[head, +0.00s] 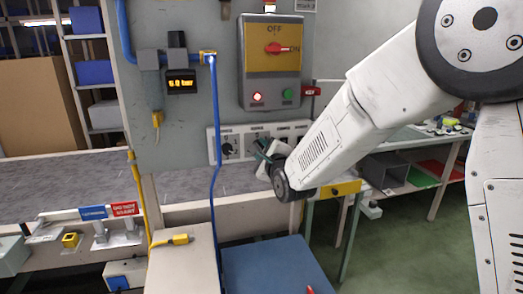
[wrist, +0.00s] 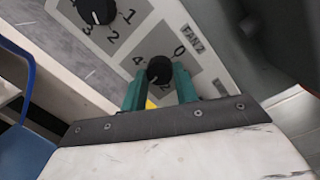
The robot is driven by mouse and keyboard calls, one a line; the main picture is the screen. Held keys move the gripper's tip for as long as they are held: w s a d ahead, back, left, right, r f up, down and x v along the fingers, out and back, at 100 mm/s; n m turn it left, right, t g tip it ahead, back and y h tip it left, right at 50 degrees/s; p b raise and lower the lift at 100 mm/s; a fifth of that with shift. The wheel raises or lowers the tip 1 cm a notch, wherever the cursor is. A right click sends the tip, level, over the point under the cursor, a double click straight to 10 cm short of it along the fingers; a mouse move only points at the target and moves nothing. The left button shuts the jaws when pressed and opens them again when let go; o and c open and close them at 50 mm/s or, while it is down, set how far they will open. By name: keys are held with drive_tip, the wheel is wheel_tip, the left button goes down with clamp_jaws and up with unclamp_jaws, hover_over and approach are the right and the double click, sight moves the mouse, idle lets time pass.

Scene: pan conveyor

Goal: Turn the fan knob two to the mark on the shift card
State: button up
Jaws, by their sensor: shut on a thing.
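The fan two knob (wrist: 160,70) is black and round, on a grey plate marked FAN 2 with a 0 at upper right and a 4 at left. The digit near the jaws is partly covered. My gripper (wrist: 160,88) has its teal fingers on both sides of this knob and is shut on it. A small pale mark shows on the knob, but I cannot read its setting for certain. In the head view my gripper (head: 265,150) is at the white knob panel (head: 215,152) and hides the knob. I cannot make out a shift card.
A neighbouring knob (wrist: 97,11) sits left of the jaws; it also shows in the head view (head: 227,148). A blue hose (head: 213,130) hangs in front of the panel. Above is a yellow switch box (head: 271,62) with a red handle. A conveyor (head: 185,183) runs below.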

drive_tip(key=shift+m, duration=0.4)
drive_tip(key=o, duration=1)
drive_tip(key=shift+d, duration=0.1)
drive_tip(key=shift+c, duration=0.2)
drive_tip(key=v, duration=0.7)
drive_tip(key=shift+s, duration=0.35)
drive_tip(key=shift+d, duration=0.1)
